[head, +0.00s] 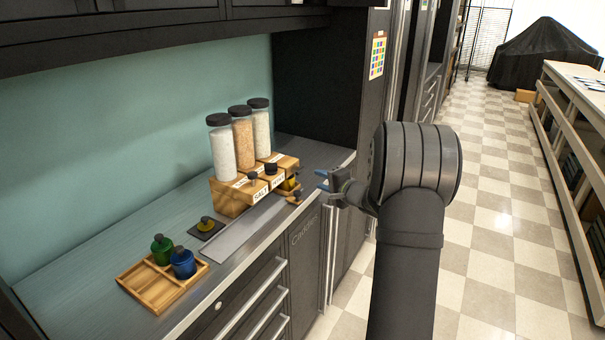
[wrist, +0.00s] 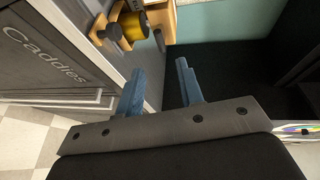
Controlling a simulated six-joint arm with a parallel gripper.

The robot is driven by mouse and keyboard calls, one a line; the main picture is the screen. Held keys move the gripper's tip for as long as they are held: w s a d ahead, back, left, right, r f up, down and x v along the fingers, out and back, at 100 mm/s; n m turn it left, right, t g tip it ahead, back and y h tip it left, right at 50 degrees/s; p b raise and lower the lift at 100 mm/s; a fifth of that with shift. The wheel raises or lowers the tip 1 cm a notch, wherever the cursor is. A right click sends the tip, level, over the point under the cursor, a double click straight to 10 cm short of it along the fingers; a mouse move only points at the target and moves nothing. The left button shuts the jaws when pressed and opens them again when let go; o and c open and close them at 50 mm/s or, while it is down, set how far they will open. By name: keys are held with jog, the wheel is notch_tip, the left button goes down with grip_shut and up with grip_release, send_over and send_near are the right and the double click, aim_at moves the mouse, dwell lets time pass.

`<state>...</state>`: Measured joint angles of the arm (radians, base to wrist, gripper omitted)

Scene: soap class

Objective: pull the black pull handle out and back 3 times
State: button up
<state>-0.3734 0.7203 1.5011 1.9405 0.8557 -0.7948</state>
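A wooden dispenser block (head: 228,197) stands on the counter with three clear jars of grains on top. On its front are small knobs, one of them black (head: 271,169); it looks like the black pull handle. In the wrist view my gripper (wrist: 160,92) is open, with nothing between the fingers. Part of the wooden block (wrist: 189,16) and a yellow jar with a dark top (wrist: 132,27) show beyond the fingers.
A wooden tray (head: 157,290) with a green jar (head: 162,249) and a blue jar (head: 183,263) sits at the counter's near left. A grey strip (head: 238,232) lies before the dispenser. Cabinets overhang the counter.

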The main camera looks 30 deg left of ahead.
aim_at(301, 172)
jog(key=x, duration=1)
jog(key=shift+w+a+f, duration=0.1)
jog(key=shift+w+a, duration=0.05)
jog(key=shift+a, duration=0.15)
